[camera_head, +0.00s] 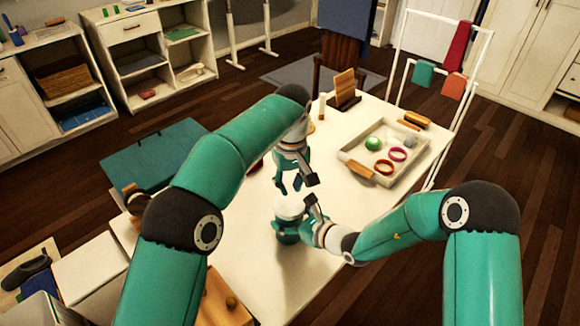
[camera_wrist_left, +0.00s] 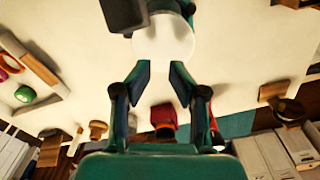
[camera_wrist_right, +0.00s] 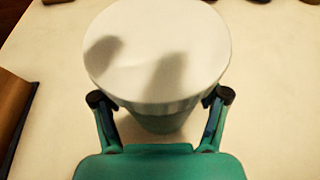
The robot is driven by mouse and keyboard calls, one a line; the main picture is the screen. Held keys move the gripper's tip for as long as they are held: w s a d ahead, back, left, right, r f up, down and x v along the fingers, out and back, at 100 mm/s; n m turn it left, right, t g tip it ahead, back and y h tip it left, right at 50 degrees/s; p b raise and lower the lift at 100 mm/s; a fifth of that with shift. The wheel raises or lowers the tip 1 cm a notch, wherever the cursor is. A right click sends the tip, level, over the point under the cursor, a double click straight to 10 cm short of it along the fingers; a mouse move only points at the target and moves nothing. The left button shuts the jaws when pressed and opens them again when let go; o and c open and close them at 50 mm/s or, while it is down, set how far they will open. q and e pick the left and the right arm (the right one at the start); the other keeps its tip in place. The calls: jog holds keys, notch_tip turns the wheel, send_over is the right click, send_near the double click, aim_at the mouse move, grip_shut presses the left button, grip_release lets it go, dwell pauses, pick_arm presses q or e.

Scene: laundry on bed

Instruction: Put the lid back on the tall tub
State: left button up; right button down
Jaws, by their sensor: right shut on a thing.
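The tall tub shows as a white round thing (camera_head: 288,206) on the near part of the table in the head view. In the right wrist view a wide white lid-like disc (camera_wrist_right: 157,48) covers its top, and a narrower body (camera_wrist_right: 157,121) shows below. Whether the lid is fully seated, I cannot tell. My right gripper (camera_head: 296,215) is shut on the tub, with one finger on each side, below the disc. My left gripper (camera_head: 297,186) is open and empty just above and beyond the tub. In the left wrist view the white top (camera_wrist_left: 164,42) lies just past its fingertips.
A tray (camera_head: 348,156) with rings and a green round thing stands at the table's right. A wooden holder (camera_head: 345,88) is at the far end. A teal case (camera_head: 150,158) lies left of the table. A white drying rack (camera_head: 490,60) stands behind. White tabletop (camera_head: 255,270) is clear near the tub.

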pick_arm(q)
notch_tip(320, 180, up, 7)
jog(key=shift+f, duration=0.15)
dwell(0.4)
pick_arm(e)
grip_release()
jog(key=shift+s, duration=0.1)
jog(key=v, duration=1.2)
